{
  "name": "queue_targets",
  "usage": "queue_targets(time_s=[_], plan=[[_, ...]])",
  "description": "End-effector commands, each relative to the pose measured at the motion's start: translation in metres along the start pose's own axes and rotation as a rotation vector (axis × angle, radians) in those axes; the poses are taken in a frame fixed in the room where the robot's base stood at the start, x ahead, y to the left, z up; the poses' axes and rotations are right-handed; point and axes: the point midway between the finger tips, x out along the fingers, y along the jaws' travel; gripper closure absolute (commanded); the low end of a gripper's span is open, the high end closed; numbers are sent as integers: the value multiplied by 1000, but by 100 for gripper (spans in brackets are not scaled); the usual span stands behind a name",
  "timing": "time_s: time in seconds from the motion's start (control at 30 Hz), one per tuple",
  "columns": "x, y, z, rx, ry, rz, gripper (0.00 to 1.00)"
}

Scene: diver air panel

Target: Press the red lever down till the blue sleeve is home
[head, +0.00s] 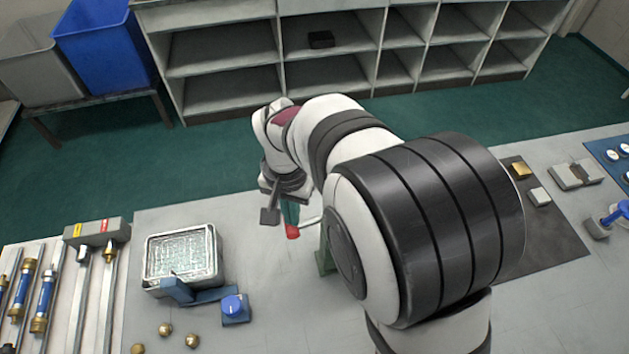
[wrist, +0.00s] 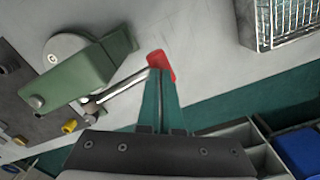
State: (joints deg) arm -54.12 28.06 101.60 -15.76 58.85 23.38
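The red lever end (head: 292,231) sits on a thin metal rod just beyond my gripper (head: 291,222) in the head view. In the wrist view the red grip (wrist: 160,62) is at the end of the bright rod, which runs from a green fixture (wrist: 85,80). My gripper's teal fingers (wrist: 161,74) lie together with only a thin line between them. Their tips overlap the red grip; I cannot tell whether they touch it. I cannot make out a blue sleeve at the green fixture; my arm hides much of it in the head view.
A wire-mesh tray (head: 184,258), a blue knob (head: 233,307) and several brass pieces (head: 165,329) lie left of my arm. Rods with blue sleeves (head: 46,291) lie at far left. A dark mat (head: 545,225) with small parts is at right.

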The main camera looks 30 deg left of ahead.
Motion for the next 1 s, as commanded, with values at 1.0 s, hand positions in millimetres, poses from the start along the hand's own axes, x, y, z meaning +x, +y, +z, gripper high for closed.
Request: queue_targets(time_s=[1.0], plan=[[-73, 0, 0, 0, 1, -1, 100]])
